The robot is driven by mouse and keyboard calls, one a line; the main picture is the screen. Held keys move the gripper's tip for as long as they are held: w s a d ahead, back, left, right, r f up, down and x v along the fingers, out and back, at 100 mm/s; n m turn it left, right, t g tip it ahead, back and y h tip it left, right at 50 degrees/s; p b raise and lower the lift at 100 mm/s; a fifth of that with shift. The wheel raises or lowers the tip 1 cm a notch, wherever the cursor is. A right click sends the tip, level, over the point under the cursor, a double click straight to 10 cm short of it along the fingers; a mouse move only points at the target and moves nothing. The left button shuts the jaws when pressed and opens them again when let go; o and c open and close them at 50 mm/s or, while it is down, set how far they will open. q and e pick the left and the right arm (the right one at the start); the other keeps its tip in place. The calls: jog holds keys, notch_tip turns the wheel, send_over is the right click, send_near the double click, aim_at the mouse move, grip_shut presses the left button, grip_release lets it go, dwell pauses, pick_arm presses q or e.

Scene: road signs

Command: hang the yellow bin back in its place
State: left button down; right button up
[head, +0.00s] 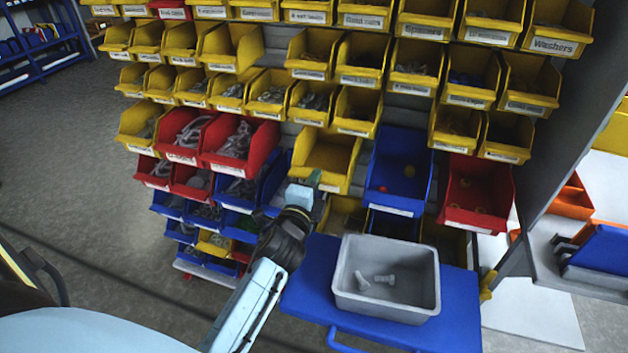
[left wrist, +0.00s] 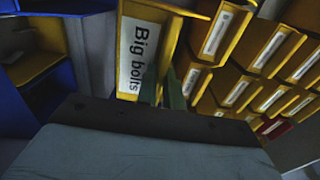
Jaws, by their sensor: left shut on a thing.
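The yellow bin (head: 328,152) is at the rack front, in the middle of the head view, between the red bins and a blue bin. It looks empty. In the left wrist view its label reads "Big bolts" (left wrist: 135,58). My left gripper (head: 312,188) is shut on the bin's front, near its lower left corner. Its fingers (left wrist: 172,88) show beside the label in the left wrist view. The bin's back is hidden, so I cannot tell whether it touches the rack panel (head: 283,128). My right gripper is not in view.
A blue bin (head: 400,165) is close on the right, red bins (head: 240,143) on the left. More yellow bins (head: 358,110) are just above. Floor at left is clear.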

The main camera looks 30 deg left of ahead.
pick_arm(q)
jog(key=shift+f+b, duration=0.7)
jog(key=shift+f, duration=0.2)
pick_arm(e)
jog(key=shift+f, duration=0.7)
pick_arm(q)
jog(key=c, duration=1.5)
grip_release()
jog(key=shift+o, duration=0.2)
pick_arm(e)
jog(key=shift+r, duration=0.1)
